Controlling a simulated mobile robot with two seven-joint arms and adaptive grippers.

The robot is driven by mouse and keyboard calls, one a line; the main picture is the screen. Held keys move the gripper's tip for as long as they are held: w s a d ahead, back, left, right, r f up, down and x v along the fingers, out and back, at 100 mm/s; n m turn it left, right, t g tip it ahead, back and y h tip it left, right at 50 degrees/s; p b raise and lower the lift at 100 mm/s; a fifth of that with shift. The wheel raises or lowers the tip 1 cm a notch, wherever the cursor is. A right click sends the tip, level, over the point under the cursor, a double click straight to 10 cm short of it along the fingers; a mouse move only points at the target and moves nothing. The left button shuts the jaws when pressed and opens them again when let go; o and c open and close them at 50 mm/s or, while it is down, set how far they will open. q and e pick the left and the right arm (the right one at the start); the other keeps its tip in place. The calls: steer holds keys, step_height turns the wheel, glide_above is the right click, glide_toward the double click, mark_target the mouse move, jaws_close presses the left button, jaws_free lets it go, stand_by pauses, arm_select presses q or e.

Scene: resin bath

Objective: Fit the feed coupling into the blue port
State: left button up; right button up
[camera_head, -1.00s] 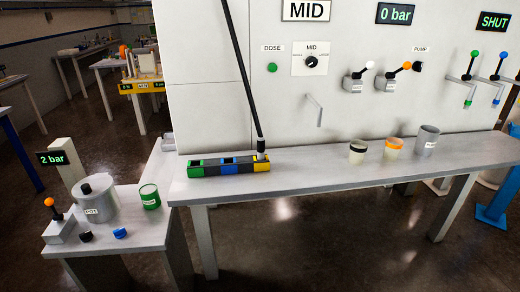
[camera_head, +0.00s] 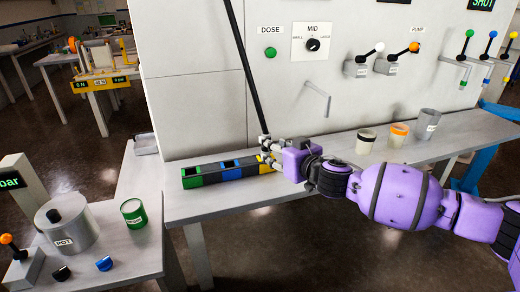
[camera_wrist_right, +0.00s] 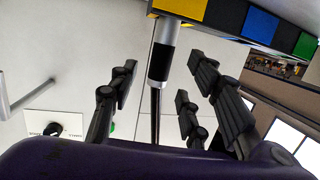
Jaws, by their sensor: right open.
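The feed coupling (camera_wrist_right: 162,48) is a grey and black cylinder on the end of a black hose (camera_head: 243,72). It stands at the yellow port (camera_wrist_right: 180,8) of the port block. My right gripper (camera_head: 268,152) is at the coupling and hides most of it in the head view. In the right wrist view its open fingers (camera_wrist_right: 160,95) stand on both sides of the coupling and hose, with gaps. The blue port (camera_head: 232,168) is the middle one, left of yellow, and looks empty; it also shows in the right wrist view (camera_wrist_right: 260,24). My left gripper is not in view.
The green port (camera_head: 192,178) is at the block's left end. Several cups, one of them grey (camera_head: 428,122), stand on the bench to the right. A grey pot (camera_head: 66,228) and a green cup (camera_head: 133,213) stand on the side table. A wall hook (camera_head: 318,92) projects above the bench.

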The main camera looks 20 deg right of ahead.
mark_target(266, 152)
steer(key=x, duration=0.6)
steer(key=shift+f, duration=0.15)
steer(key=shift+s, duration=0.15)
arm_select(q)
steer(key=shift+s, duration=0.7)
arm_select(e)
jaws_close()
